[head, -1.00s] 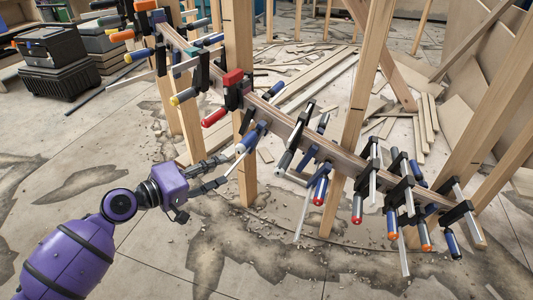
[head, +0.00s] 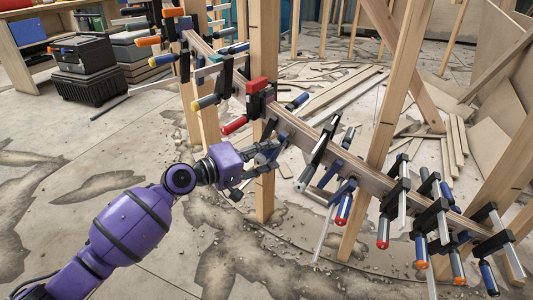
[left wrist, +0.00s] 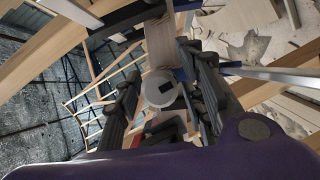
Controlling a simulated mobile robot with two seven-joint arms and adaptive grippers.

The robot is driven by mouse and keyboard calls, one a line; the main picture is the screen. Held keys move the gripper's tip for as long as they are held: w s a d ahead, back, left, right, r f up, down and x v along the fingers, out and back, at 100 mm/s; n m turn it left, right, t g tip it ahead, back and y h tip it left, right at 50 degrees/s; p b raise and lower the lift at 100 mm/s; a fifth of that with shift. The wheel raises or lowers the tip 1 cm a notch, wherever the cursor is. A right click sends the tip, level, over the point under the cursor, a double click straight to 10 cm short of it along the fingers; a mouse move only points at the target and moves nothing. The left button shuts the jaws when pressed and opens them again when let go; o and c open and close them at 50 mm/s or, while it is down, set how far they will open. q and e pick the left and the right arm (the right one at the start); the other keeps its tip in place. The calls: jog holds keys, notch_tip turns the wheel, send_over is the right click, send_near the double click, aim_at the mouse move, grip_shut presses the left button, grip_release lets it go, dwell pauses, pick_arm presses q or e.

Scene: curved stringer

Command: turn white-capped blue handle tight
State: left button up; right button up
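The white-capped blue handle shows its round white cap (left wrist: 160,90) end-on in the left wrist view, between my fingers. In the head view the handle is mostly hidden behind my left gripper (head: 263,160). That gripper (left wrist: 162,100) is open, with one dark finger on each side of the cap and visible gaps between. I cannot tell how far the fingers reach along the handle. The handle belongs to a clamp on the curved wooden stringer (head: 345,160). My right gripper is not in view.
A red-handled clamp (head: 234,125) sits close to the upper left of my gripper, and a black-and-silver clamp (head: 318,150) to its right. A wooden post (head: 265,197) stands just below the gripper. More clamps line the stringer.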

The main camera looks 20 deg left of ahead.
pick_arm(q)
grip_shut()
jog(key=shift+r, duration=0.1)
